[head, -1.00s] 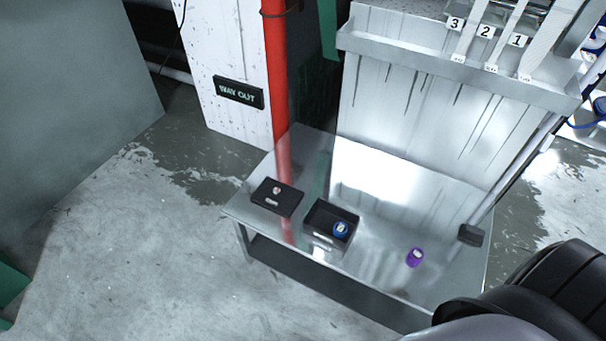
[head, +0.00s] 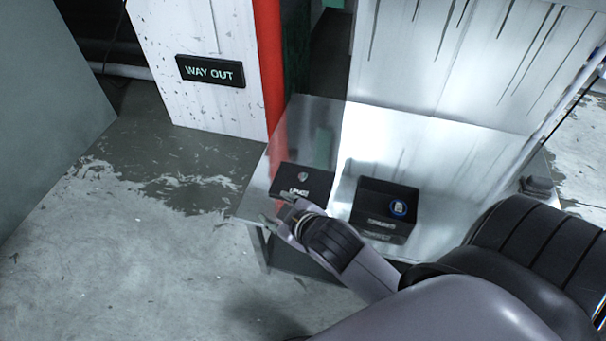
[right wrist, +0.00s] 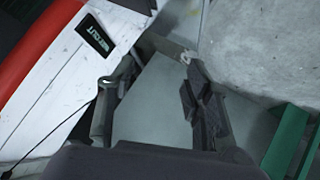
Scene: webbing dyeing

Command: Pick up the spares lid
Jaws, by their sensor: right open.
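The spares lid (head: 312,179) is a flat black plate with a small pale knob and a white label, lying on the left end of the metal table. My right gripper (head: 275,208) is open and empty at the lid's front edge in the head view, covering a little of its near side; I cannot tell if it touches. In the right wrist view my two fingers (right wrist: 147,72) are spread apart, with no lid showing between them. My left gripper is not in view.
A dark block (head: 537,186) lies at the table's right end. A red post (head: 270,70) and a WAY OUT sign (head: 211,71) are behind the table (head: 450,160).

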